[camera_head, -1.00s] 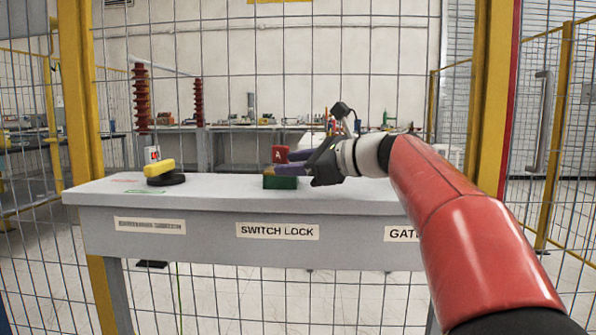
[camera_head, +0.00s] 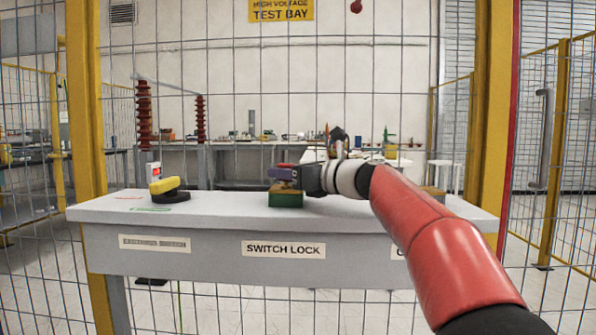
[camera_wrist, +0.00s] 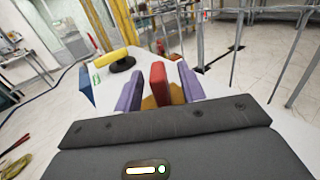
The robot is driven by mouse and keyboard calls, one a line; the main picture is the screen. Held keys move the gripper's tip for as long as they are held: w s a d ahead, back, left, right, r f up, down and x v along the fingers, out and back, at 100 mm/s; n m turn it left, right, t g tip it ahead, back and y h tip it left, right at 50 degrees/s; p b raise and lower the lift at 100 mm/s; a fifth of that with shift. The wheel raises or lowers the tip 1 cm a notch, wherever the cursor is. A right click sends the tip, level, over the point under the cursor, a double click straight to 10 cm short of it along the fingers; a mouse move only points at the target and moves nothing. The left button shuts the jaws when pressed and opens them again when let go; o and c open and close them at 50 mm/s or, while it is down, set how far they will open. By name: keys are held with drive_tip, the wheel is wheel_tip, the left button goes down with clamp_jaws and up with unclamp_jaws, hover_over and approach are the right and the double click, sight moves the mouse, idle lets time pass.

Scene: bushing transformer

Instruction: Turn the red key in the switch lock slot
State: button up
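The red key (camera_wrist: 158,82) stands upright on a brassy yellow piece (camera_wrist: 150,103) in the wrist view. My gripper (camera_wrist: 160,84) is open, with one purple finger on each side of the key. Narrow gaps show between the key and both fingers. In the head view, my gripper (camera_head: 285,174) is at the top of the green switch lock block (camera_head: 285,198), above the SWITCH LOCK label (camera_head: 284,249). There the fingers hide most of the key; only a thin red strip shows above them. The slot itself is hidden.
The grey console (camera_head: 225,219) carries a yellow handle on a black round base (camera_head: 165,189) at left, which also shows in the wrist view (camera_wrist: 113,58). Wire mesh fencing and yellow posts (camera_head: 88,130) surround the place. The console top between handle and lock is clear.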

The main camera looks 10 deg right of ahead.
clamp_jaws()
idle(0.3)
drive_tip(key=shift+w+r+p, duration=0.1)
drive_tip(key=shift+r+p, duration=0.05)
drive_tip(key=shift+p, duration=0.35)
drive_tip(key=shift+n+g+y+p, duration=2.25)
drive_tip(key=shift+g+p, duration=0.55)
drive_tip(key=shift+p, duration=0.55)
drive_tip(key=shift+n+g+y, duration=0.45)
drive_tip(key=shift+n+g, duration=0.3)
drive_tip(key=shift+g, duration=0.25)
